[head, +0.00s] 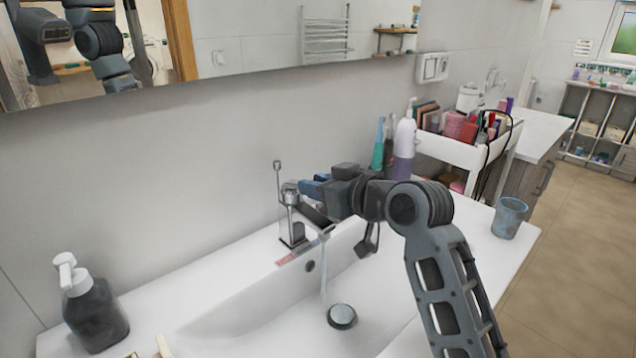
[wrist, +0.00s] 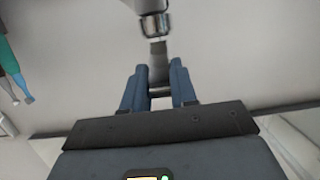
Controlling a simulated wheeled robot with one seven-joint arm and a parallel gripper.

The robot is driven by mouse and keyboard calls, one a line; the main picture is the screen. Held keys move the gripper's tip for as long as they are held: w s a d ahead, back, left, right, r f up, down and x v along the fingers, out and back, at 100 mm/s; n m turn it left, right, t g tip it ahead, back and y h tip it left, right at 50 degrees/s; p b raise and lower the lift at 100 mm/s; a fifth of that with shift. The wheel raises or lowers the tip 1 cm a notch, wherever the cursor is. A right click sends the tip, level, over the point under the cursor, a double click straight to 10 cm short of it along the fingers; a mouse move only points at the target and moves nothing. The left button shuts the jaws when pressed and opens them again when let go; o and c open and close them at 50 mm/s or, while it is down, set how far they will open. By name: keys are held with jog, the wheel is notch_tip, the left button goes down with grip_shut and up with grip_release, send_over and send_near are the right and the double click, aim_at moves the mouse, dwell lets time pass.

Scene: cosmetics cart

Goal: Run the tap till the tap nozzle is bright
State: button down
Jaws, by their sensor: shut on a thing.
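The chrome tap (head: 291,222) stands on the back rim of the white sink (head: 235,295). A thin pale stream of water (head: 323,268) falls from its spout toward the drain (head: 342,316). The nozzle is too small to tell whether it is bright. My gripper (head: 304,189) reaches in from the right at the tap's top. In the wrist view, the blue fingers of my gripper (wrist: 159,90) are closed around the grey tap lever (wrist: 158,53). The exact contact is partly hidden.
A soap bottle (head: 92,312) stands at the front left. Tall bottles (head: 404,146) and a cart of cosmetics (head: 455,148) are behind my arm. A blue cup (head: 509,217) stands on the right counter end. The mirror (head: 250,40) hangs above the tap.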

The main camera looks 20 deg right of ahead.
jog(key=c, duration=0.9)
grip_release()
jog(key=shift+s, duration=0.1)
jog(key=b+v, duration=0.1)
jog(key=v, duration=0.6)
jog(key=shift+s+d+r, duration=0.1)
jog(key=shift+s, duration=0.2)
jog(key=shift+s, duration=0.1)
